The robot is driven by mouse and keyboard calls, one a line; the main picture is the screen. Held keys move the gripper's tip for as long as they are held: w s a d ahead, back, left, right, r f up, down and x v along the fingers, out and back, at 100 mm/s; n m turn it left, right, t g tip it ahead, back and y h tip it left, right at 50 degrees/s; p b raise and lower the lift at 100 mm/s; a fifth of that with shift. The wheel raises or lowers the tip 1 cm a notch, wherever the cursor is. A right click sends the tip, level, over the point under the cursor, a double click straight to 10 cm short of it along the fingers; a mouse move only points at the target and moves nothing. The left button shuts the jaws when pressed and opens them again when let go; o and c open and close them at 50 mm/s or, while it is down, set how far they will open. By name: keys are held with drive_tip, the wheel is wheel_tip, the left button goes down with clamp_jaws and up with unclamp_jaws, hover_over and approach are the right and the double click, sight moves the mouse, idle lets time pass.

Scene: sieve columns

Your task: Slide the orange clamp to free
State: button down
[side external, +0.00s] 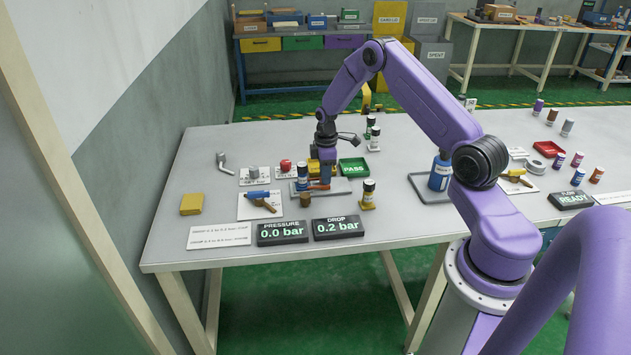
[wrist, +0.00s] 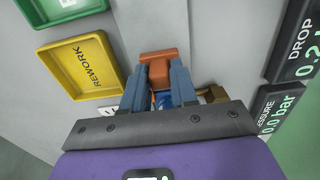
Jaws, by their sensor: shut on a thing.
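The orange clamp (wrist: 158,64) shows in the wrist view as a T-shaped block at the end of a pale grey strip. My gripper (wrist: 159,78) is shut on it, with one blue-grey finger on each side. A blue part shows below the clamp between the fingers, mostly hidden. In the side view my gripper (side external: 325,180) is low over the fixture at the table's middle, and a bit of orange shows beside it. The clamp's far end and the grip itself are hidden there.
A yellow REWORK tray (wrist: 103,43) lies left of my gripper. A green PASS tray (side external: 367,161) lies to its right in the side view. The pressure display (side external: 282,233) reads 0.0 bar and the drop display (side external: 338,227) 0.2 bar. A yellow-based column (side external: 368,194) stands nearby.

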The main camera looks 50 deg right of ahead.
drive_tip(key=shift+s+d, duration=0.75)
drive_tip(key=shift+d, duration=0.05)
drive_tip(key=c, duration=1)
unclamp_jaws()
drive_tip(key=shift+c, duration=0.2)
drive_tip(key=shift+r, duration=0.15)
wheel_tip(320, 180, up, 6)
drive_tip(key=shift+f, duration=0.15)
drive_tip(key=shift+a, duration=0.15)
